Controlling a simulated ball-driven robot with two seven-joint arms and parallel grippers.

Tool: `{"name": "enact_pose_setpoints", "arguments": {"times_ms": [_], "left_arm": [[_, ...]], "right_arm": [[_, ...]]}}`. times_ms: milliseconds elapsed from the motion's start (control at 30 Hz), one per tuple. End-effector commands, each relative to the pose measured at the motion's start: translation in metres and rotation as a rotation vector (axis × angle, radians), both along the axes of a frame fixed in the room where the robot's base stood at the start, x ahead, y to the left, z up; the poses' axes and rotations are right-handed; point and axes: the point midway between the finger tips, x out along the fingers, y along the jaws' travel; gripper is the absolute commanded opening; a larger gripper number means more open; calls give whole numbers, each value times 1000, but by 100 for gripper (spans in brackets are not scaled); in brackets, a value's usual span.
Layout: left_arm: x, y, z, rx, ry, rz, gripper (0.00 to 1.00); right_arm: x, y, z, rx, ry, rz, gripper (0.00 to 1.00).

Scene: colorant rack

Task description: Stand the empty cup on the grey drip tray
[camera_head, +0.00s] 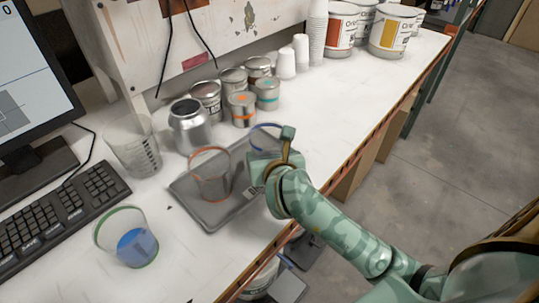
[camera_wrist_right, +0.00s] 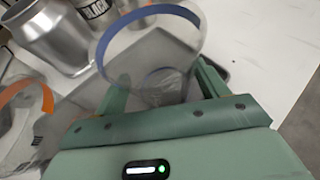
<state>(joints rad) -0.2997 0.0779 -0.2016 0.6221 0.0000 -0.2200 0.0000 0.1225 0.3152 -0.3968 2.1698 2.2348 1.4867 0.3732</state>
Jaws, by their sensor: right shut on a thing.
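A clear cup with a blue rim (camera_head: 265,137) is between the fingers of my right gripper (camera_head: 268,162), at the far right end of the grey drip tray (camera_head: 213,219). In the right wrist view the gripper (camera_wrist_right: 161,88) is shut on this cup (camera_wrist_right: 150,70), which looks empty. Whether its base touches the tray is hidden. A clear cup with an orange rim (camera_head: 210,176) stands on the tray, left of my gripper; its edge shows in the right wrist view (camera_wrist_right: 28,92). My left gripper is not in view.
A green-rimmed cup with blue liquid (camera_head: 128,240) stands front left. A measuring beaker (camera_head: 133,147), a silver can (camera_head: 190,126) and several small tins (camera_head: 241,108) stand behind the tray. A keyboard (camera_head: 55,215) lies left. The bench's front edge (camera_head: 285,232) runs close by the tray.

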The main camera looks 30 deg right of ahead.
Motion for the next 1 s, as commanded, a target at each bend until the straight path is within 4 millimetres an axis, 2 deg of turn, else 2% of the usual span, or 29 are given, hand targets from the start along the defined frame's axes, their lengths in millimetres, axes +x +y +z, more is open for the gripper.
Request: {"name": "enact_pose_setpoints", "arguments": {"times_ms": [67,100,133,167,533,1000], "left_arm": [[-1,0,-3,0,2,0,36],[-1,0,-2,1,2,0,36],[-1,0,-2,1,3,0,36],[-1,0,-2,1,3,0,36],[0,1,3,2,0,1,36],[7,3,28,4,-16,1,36]], "right_arm": [[0,0,-4,0,1,0,49],[0,0,-3,0,1,0,84],[0,0,-3,0,1,0,92],[0,0,-3,0,1,0,95],[-5,2,5,0,0,1,95],[-89,29,48,2,0,0,95]]}}
